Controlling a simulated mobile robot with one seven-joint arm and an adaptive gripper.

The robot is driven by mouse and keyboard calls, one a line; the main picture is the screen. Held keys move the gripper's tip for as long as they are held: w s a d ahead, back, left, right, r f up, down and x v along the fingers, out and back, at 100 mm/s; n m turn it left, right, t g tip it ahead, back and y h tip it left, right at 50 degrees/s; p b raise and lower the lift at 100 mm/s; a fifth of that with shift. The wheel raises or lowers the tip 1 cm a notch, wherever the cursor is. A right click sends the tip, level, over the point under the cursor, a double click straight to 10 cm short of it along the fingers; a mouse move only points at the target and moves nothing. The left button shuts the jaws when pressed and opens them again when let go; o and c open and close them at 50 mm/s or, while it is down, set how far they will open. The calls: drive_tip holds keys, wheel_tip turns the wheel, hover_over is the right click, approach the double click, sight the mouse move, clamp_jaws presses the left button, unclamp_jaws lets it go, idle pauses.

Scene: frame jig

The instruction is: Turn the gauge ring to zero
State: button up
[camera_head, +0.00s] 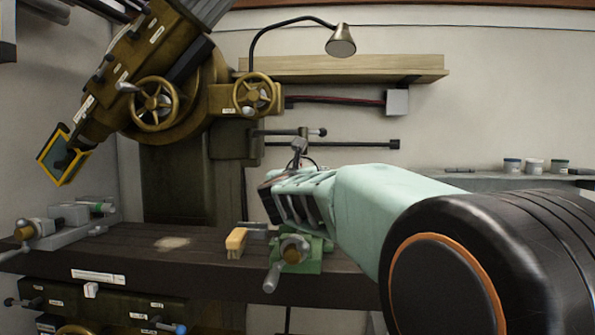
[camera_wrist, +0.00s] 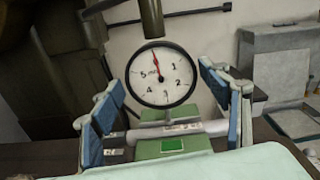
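The dial gauge (camera_wrist: 161,75) shows in the wrist view, upright, with a white numbered face and a black ring around it. Its red needle points up and slightly left. A green block (camera_wrist: 172,145) with a grey bar is just below it. My gripper (camera_wrist: 160,90) is open, with one blue-padded finger to the left of the gauge and the other to the right. Gaps show between both pads and the ring. In the head view my gripper (camera_head: 290,195) is above the green vise (camera_head: 305,255); I cannot make out the gauge there.
A large brown machine (camera_head: 180,80) with handwheels rises at the back left. A grey vise (camera_head: 65,225) is at far left. A lamp (camera_head: 341,41) hangs above.

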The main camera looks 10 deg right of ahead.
idle(0.4)
drive_tip(key=b+v, duration=0.1)
drive_tip(key=v, duration=0.6)
drive_tip(key=shift+b, duration=0.35)
drive_tip(key=shift+w+d, duration=0.1)
drive_tip(key=shift+d, duration=0.05)
